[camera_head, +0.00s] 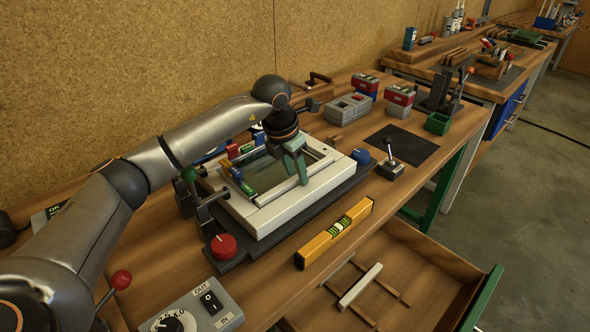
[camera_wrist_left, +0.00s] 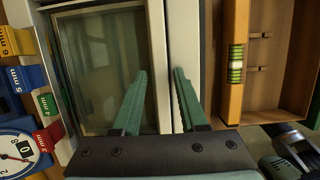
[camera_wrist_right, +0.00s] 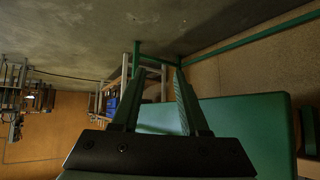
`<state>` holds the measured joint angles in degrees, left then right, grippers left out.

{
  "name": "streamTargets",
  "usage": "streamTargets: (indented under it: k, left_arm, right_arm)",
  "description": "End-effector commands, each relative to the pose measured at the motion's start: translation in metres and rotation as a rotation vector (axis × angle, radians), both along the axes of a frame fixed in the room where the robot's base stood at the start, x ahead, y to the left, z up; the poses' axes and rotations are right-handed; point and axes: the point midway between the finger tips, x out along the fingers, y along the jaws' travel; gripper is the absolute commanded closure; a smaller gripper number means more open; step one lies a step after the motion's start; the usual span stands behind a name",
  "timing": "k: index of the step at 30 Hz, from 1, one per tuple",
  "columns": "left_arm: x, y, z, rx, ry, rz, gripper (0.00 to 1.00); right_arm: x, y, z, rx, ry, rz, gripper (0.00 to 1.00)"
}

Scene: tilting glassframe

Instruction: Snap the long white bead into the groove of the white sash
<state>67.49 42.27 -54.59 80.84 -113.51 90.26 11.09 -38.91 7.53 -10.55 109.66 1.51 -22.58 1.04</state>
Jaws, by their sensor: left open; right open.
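The white sash (camera_head: 265,222) lies flat on a dark fixture on the bench, with glass inside its frame. A long pale strip (camera_head: 285,190), which looks like the white bead, runs along the near side of the glass. I cannot tell whether it sits in the groove. My left gripper (camera_head: 297,166) points down over this side. In the left wrist view its open fingers (camera_wrist_left: 160,73) are on either side of the white edge (camera_wrist_left: 158,40); contact is unclear. My right gripper (camera_wrist_right: 158,60) is open and empty, away from the sash.
A yellow level (camera_head: 335,233) lies in front of the sash. The open drawer (camera_head: 425,270) holds a white bar (camera_head: 360,286) on wooden strips. A red knob (camera_head: 223,246), a blue knob (camera_head: 361,156) and a grey control box (camera_head: 195,310) surround the fixture. Coloured thickness pieces (camera_wrist_left: 30,77) line the sash's left side.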

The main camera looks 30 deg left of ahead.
Motion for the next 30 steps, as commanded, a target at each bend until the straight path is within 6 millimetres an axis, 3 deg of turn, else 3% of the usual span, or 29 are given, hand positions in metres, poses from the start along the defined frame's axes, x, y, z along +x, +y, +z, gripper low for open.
streamTargets:
  k: [5, 19, 24, 30]
  left_arm:
    - [-0.006, -0.003, 0.009, -0.005, 0.009, -0.010, 0.44]
    - [-0.029, 0.010, 0.103, -0.001, -0.003, -0.001, 0.44]
    - [-0.033, 0.012, 0.118, 0.000, -0.001, 0.000, 0.44]
    - [-0.034, 0.012, 0.121, 0.000, 0.000, 0.001, 0.44]
  right_arm:
    - [0.000, 0.000, -0.002, 0.000, 0.000, 0.000, 0.56]
    - [0.000, 0.000, -0.005, 0.000, 0.000, 0.000, 0.56]
    - [0.000, 0.000, -0.005, 0.000, 0.000, 0.000, 0.56]
    - [0.000, 0.000, -0.005, 0.000, 0.000, 0.000, 0.56]
